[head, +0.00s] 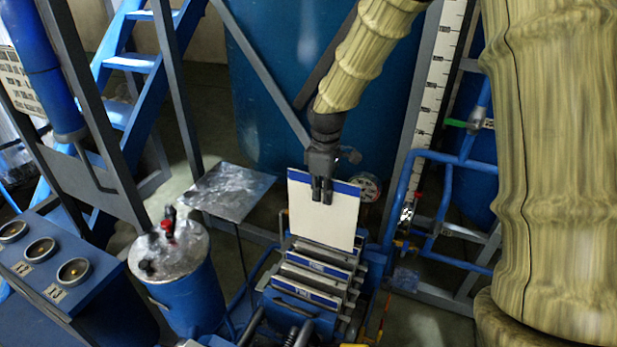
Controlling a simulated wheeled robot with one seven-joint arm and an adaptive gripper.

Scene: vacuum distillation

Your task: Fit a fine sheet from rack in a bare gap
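A white sheet (323,220) with a blue band along its top edge stands nearly upright at the far end of a blue rack (301,317). It rises well above the other plates, and its lower edge meets the rack's back; I cannot tell if it sits in a slot. Several flatter-lying plates with blue-and-white edges (305,296) fill the rack in front of it. My gripper (322,196) points down at the sheet's top middle, its dark fingers close together over the sheet's face. Whether they clamp the sheet is unclear.
A blue drum (186,285) with a metallic lid and a thin square metal plate (230,191) on a stand are left of the rack. A gauge console (75,290) is far left. Blue pipes (417,200) and a white scale (436,75) are right. A large blue tank (262,120) stands behind.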

